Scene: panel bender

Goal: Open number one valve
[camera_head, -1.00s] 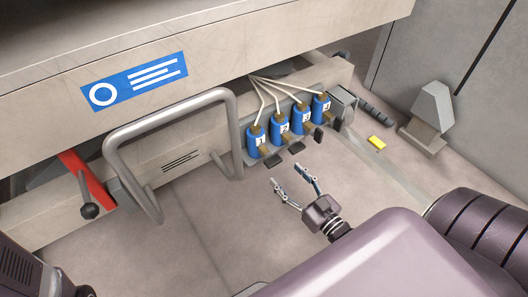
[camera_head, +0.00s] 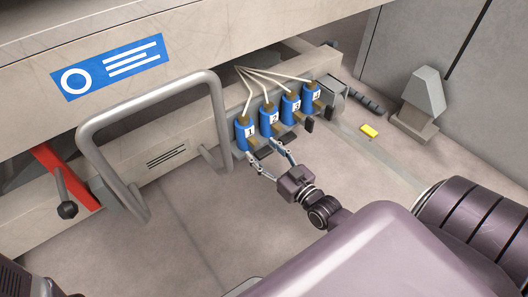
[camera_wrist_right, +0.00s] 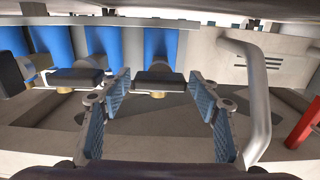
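The number one valve (camera_head: 245,133) is the leftmost of a row of blue valves labelled 1 to 4 under the machine's beam. In the right wrist view the blue body of this valve (camera_wrist_right: 161,45) is in the middle, with its black lever (camera_wrist_right: 158,81) below it. My right gripper (camera_head: 264,150) is open just in front of the number one valve. In the wrist view its two fingers (camera_wrist_right: 159,92) stand on either side of the black lever, and gaps show between them and it. My left gripper is not in view.
The number two valve (camera_head: 269,119) stands close beside, its lever (camera_wrist_right: 75,78) near one finger. A grey tubular handle (camera_head: 150,103) stands to the left. A red bar with a black knob (camera_head: 67,209) is farther left. A yellow block (camera_head: 369,131) lies on the floor.

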